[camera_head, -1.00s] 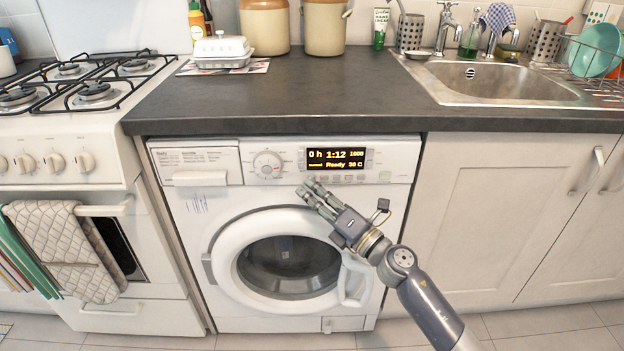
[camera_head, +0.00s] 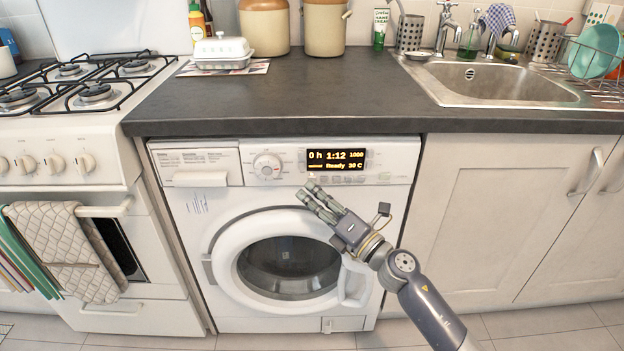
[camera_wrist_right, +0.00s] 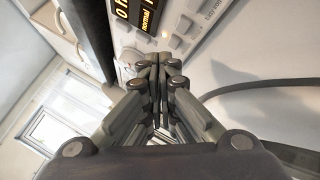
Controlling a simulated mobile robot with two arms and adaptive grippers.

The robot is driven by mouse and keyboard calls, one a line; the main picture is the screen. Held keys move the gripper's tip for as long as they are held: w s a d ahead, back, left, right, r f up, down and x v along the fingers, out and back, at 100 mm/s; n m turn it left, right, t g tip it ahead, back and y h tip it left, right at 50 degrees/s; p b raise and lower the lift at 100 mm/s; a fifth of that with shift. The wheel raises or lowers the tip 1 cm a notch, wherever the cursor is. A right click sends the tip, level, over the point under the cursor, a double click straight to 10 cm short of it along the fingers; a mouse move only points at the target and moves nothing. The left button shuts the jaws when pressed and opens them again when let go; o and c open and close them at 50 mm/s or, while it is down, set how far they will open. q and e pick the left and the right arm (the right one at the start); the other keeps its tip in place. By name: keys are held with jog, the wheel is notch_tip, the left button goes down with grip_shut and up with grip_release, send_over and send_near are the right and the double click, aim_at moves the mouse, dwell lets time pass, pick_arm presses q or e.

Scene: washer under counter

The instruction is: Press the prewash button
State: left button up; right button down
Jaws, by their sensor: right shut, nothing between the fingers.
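The white washing machine (camera_head: 200,215) stands under the dark counter. A row of small buttons (camera_head: 345,178) lies below the display; which one is prewash is too small to read. My right gripper (camera_head: 312,192) is shut and empty, its fingertips just below the button row's left end. In the right wrist view the shut fingers (camera_wrist_right: 155,62) point at the panel near the display (camera_wrist_right: 137,14) and buttons (camera_wrist_right: 176,42). Whether they touch it cannot be told.
The counter edge (camera_head: 380,125) juts out above the panel. The round washer door (camera_head: 225,265) is closed below the gripper. A stove (camera_head: 70,130) stands left, and a white cupboard (camera_head: 485,215) right.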

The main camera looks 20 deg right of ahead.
jog(key=s+a+p, duration=0.1)
jog(key=s, duration=0.4)
jog(key=shift+s+a, duration=0.35)
jog(key=shift+s, duration=0.05)
dwell(0.3)
